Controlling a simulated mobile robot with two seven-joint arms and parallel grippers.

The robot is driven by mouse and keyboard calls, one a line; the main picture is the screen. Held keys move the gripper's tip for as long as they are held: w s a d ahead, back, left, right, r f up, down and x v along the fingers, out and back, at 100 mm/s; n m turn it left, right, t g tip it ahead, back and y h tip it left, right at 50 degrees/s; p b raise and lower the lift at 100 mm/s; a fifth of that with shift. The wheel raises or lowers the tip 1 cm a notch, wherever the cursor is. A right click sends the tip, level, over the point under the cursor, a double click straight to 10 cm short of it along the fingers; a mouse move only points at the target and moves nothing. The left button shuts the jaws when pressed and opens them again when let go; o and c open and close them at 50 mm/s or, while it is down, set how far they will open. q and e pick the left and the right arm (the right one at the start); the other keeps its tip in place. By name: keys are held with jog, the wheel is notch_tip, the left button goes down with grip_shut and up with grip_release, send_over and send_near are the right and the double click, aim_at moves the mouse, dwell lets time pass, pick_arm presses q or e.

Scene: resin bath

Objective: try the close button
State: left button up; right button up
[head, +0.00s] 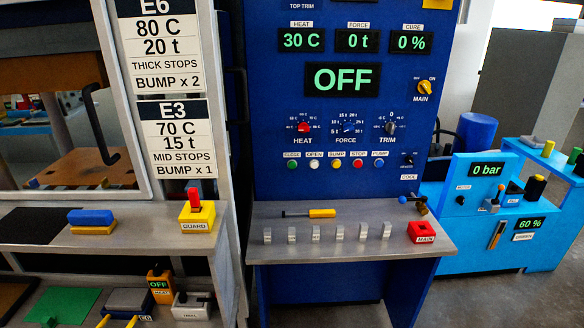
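The blue control panel (270,105) stands in the middle of the head view. A row of small round buttons runs across its lower part. The leftmost is a green button (292,164); the small label above it is blurred but looks like CLOSE. To its right are a white button (314,164), a yellow button (336,164), a red button (357,164) and a blue button (378,164). The large display (342,79) reads OFF. The smaller displays read 30 C, 0 t and 0 %. Neither of my grippers is in view.
A grey shelf (380,245) below the panel holds a yellow-handled tool (308,213), several metal blocks and a red MAIN box (422,232). At left are a press opening, a yellow GUARD box (197,216) and a blue-topped block (91,217). A light-blue unit (480,225) stands at right.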

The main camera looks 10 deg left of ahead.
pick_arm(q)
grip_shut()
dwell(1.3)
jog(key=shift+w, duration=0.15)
